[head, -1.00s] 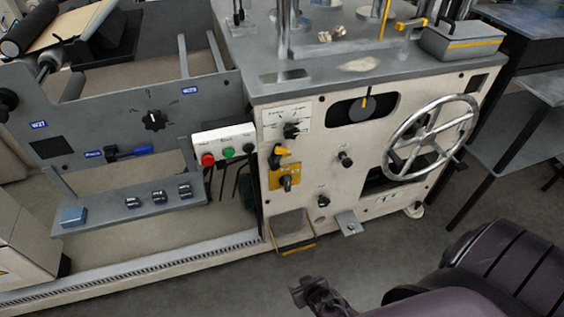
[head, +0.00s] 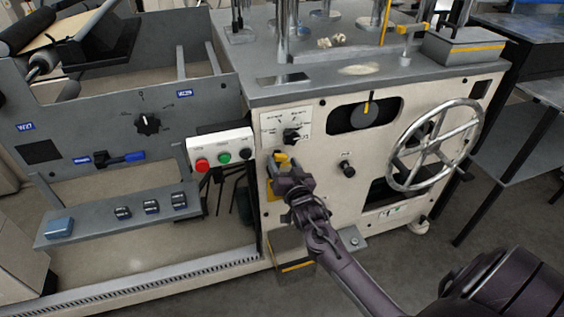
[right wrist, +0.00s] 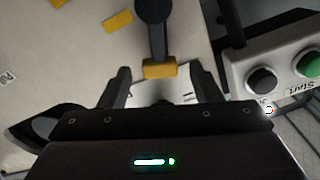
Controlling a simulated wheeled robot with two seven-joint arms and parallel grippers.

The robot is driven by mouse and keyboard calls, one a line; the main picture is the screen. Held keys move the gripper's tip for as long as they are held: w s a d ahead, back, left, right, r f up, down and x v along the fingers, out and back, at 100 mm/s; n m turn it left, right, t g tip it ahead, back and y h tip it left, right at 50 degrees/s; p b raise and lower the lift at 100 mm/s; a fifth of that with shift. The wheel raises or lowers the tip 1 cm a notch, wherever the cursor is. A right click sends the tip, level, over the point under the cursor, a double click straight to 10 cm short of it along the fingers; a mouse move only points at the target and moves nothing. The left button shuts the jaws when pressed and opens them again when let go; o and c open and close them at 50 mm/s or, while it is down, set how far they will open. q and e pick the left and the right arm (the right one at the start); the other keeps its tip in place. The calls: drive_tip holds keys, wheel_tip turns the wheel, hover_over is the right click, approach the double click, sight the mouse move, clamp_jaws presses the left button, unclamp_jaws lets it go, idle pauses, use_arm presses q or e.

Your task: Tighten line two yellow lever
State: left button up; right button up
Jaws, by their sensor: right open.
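The yellow lever (head: 281,158) sits on the cream front panel, below a white dial plate. In the right wrist view its black arm ends in a yellow tip (right wrist: 160,68). My right gripper (head: 283,172) is in front of the lever, with the arm coming up from the lower right. In the right wrist view the gripper (right wrist: 163,82) is open, and the yellow tip appears between its two fingertips. I cannot tell whether they touch it. My gripper hides most of the yellow plate (head: 272,190) below the lever. My left gripper is not in view.
A button box (head: 220,150) with red, green and black buttons is just left of the lever. A spoked handwheel (head: 436,145) stands out at the right. A small metal bracket (head: 352,240) juts out below.

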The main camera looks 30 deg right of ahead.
drive_tip(key=shift+x, duration=0.85)
drive_tip(key=shift+c, duration=0.5)
clamp_jaws()
